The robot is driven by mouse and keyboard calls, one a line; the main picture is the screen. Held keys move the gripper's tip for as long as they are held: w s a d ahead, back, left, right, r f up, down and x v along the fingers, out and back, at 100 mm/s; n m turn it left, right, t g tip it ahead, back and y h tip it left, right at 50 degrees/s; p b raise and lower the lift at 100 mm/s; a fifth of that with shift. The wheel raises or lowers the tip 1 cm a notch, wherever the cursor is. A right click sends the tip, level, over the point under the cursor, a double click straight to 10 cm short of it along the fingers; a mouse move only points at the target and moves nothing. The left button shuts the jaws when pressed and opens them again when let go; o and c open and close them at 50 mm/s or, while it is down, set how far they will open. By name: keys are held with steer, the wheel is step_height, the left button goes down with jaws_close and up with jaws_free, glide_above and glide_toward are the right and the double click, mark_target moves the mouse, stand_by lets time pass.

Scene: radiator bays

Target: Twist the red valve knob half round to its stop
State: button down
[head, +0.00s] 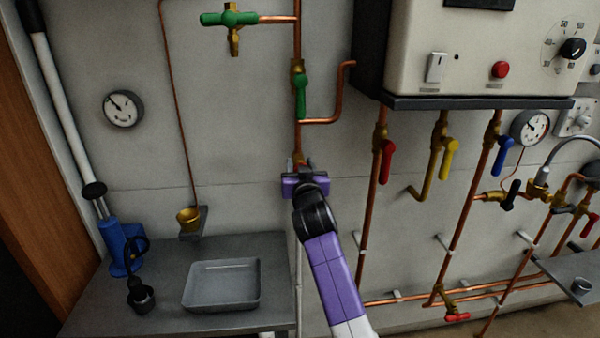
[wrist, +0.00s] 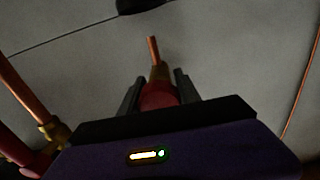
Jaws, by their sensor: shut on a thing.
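The red valve knob (wrist: 158,96) shows in the wrist view between the two dark fingers of my gripper (wrist: 157,88). A brass collar and a copper pipe end (wrist: 152,48) show just beyond the knob. My gripper is shut on the knob, with a finger on either side. In the head view my purple gripper (head: 304,180) is at the lower end of the central copper pipe (head: 298,138), against the wall. It hides nearly all of the knob there. How far the knob is turned cannot be told.
A green lever valve (head: 300,92) sits on the pipe above my gripper. A white boiler (head: 470,45) hangs at right, with red (head: 387,160), yellow (head: 447,160) and blue (head: 502,157) levers below. A grey tray (head: 222,284) stands on the bench (head: 85,310) at lower left.

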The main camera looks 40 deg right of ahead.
steer(key=m+b, duration=0.1)
steer(key=b, duration=0.1)
steer(key=m+b, duration=0.2)
steer(key=shift+f+m, duration=0.3)
steer(key=m+b, duration=0.4)
steer(key=shift+m, duration=0.3)
steer(key=m+b, duration=0.3)
steer(key=m, duration=0.1)
steer(key=shift+r, duration=0.1)
steer(key=shift+m+b, duration=1)
steer(key=shift+m, duration=0.7)
steer(key=c, duration=0.9)
jaws_free()
steer(key=shift+r, duration=0.1)
steer(key=shift+o, duration=0.2)
